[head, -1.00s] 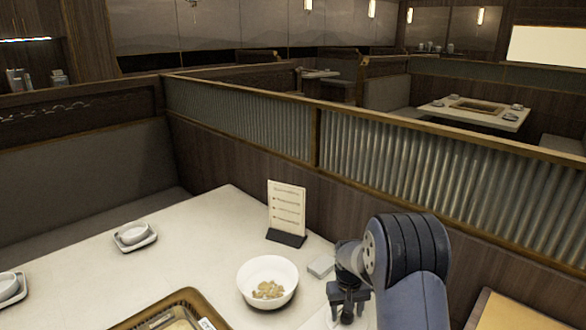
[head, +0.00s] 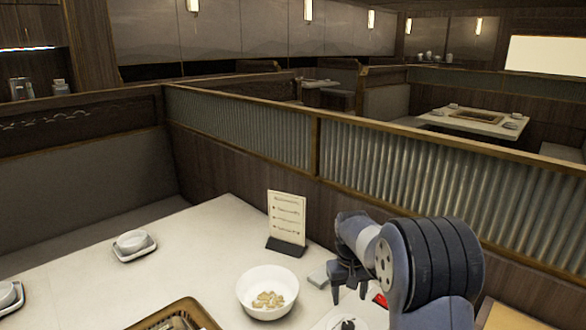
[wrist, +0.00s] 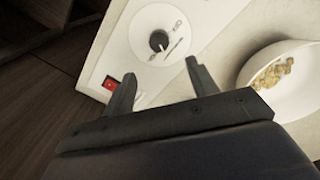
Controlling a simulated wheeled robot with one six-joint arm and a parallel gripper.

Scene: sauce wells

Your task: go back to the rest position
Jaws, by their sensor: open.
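My gripper (head: 349,292) is raised above the right end of the pale table (head: 205,225) in the head view, pointing down and to the right of the white bowl. In the wrist view my gripper (wrist: 157,78) shows two dark fingers spread apart with nothing between them. Beyond them lies a white panel with a dark round knob (wrist: 158,40) and a red switch (wrist: 110,84). The red switch also shows in the head view (head: 380,300), beside my arm, and the knob (head: 347,325) is at the bottom edge.
A white bowl (head: 267,308) with brownish pieces stands left of my gripper. Behind are a menu stand (head: 287,220) and a small grey block (head: 318,280). A brown-rimmed grill (head: 178,312) is in front. A corrugated partition (head: 400,165) runs behind the table.

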